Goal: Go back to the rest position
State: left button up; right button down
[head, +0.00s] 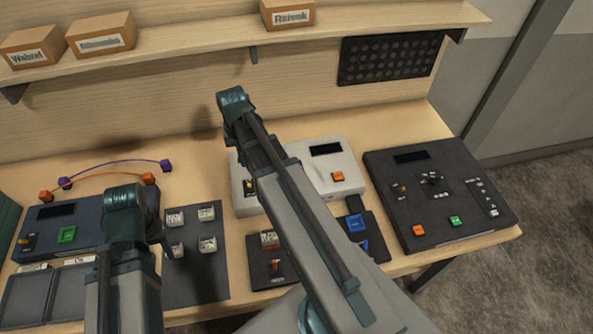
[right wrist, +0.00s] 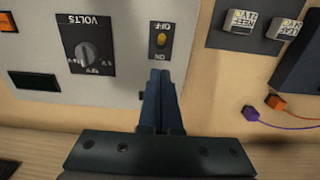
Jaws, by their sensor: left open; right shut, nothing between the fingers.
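My left arm comes in at the lower left of the head view. Its gripper (head: 166,246) is mostly hidden behind the arm, with a small dark part showing beside the grey switch panel (head: 207,286). My right arm reaches up across the middle of the head view and hides its own gripper there. In the right wrist view, my right gripper (right wrist: 160,75) is shut and empty. Its fingertips are just beside the yellow toggle switch (right wrist: 161,40) on the white console (right wrist: 125,15); I cannot tell whether they touch it.
A black console (head: 470,195) stands at the right, a blue-grey console (head: 85,215) at the left. Orange and purple cables (head: 115,163) arch behind it. A shelf (head: 190,44) with small boxes runs above the back. Bare table shows behind the consoles.

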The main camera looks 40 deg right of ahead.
jog(key=shift+r, duration=0.2)
dwell(0.4)
jog(key=s+a+f+n+b, duration=0.2)
jog(key=s+a+n+b, duration=0.1)
jog(key=a, duration=0.4)
jog(key=s+a+f+n+b, duration=0.2)
jog(key=s+a+f+n, duration=0.1)
jog(key=s+a, duration=0.2)
jog(key=s+a+f+n+h+b, duration=0.1)
jog(key=s+a+f+n+b, duration=0.2)
jog(key=a, duration=0.6)
jog(key=shift+s+f+b, duration=0.25)
jog(key=shift+s+b, duration=0.1)
jog(key=shift+s, duration=0.6)
